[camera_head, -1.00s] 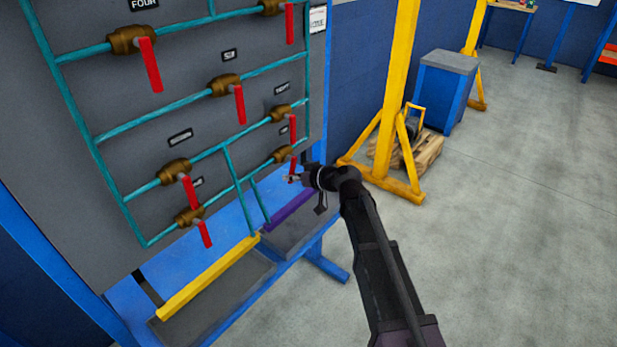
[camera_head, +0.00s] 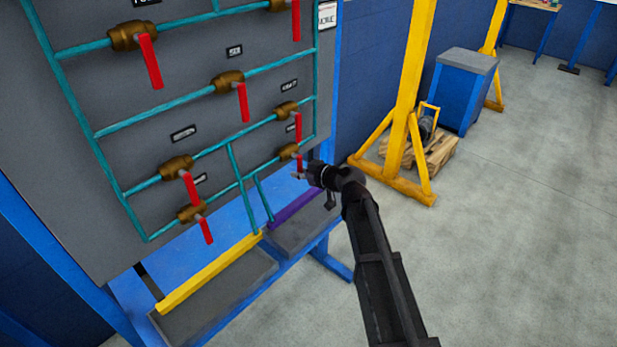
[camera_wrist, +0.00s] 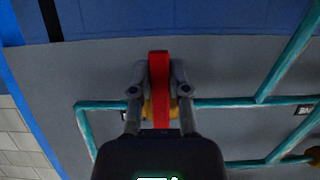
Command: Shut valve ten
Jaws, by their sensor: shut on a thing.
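The lower right valve (camera_head: 288,152) has a brass body on a teal pipe and a red lever (camera_head: 299,164) hanging down. The small label above it is too blurred to read, so I cannot confirm the number ten. My gripper (camera_head: 302,175) is at the lower end of this lever. In the wrist view, the red lever (camera_wrist: 159,82) stands between the two fingers of my gripper (camera_wrist: 159,75), which are shut on it. The lever lies crosswise to its pipe (camera_wrist: 225,103). The brass body is mostly hidden behind the lever and fingers.
Other brass valves with red levers hang nearby, one just above (camera_head: 286,109) and one lower left (camera_head: 191,213). A blue bench (camera_head: 330,262) with a yellow bar (camera_head: 210,273) stands below the panel. A yellow frame (camera_head: 405,110) stands to the right; the floor in front is clear.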

